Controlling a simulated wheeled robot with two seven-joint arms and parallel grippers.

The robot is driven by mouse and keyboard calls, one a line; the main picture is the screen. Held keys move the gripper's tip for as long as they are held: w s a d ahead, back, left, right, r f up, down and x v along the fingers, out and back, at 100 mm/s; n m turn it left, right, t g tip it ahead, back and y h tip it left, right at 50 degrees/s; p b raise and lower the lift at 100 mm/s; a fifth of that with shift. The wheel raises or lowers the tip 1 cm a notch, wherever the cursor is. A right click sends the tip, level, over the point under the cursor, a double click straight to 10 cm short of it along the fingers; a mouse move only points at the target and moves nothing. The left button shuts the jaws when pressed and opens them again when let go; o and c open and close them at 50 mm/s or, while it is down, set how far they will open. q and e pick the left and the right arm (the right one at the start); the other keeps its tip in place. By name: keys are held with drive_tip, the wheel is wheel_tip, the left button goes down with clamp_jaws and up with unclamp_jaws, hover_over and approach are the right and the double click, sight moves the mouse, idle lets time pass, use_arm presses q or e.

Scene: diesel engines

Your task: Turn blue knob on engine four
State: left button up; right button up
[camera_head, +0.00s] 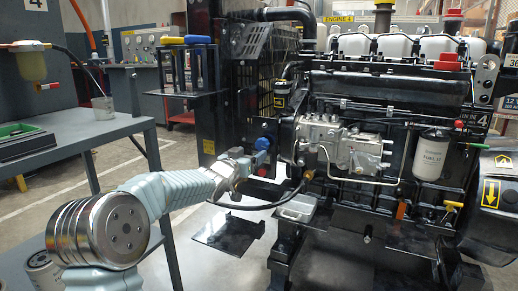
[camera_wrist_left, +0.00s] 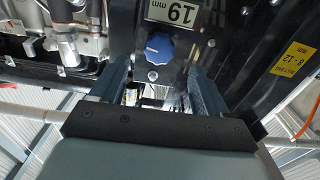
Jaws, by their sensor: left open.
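The engine (camera_head: 390,160) with a "4" label fills the right of the head view. A blue knob (camera_head: 262,143) shows at its left side, close to the tip of my left gripper (camera_head: 256,158). In the left wrist view the blue knob (camera_wrist_left: 158,48) sits on a black panel below a "19 mm" label. My left gripper (camera_wrist_left: 160,82) is open there, its two fingers on either side of the knob's line. The knob lies between or just beyond the fingertips; I cannot tell whether they touch it. My right gripper is not in view.
A grey workbench (camera_head: 70,140) stands at the left with a cup (camera_head: 103,108) and a green-edged tray (camera_head: 25,132). Blue- and yellow-handled tools (camera_head: 185,40) stand in a rack behind my arm. A dark hose (camera_head: 250,206) hangs below the gripper.

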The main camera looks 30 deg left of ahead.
sight(261, 147)
use_arm(q)
drive_tip(key=w+p, duration=0.1)
drive_tip(key=w, duration=0.5)
drive_tip(key=shift+w, duration=0.4)
drive_tip(key=shift+c, duration=0.4)
drive_tip(key=c, duration=1)
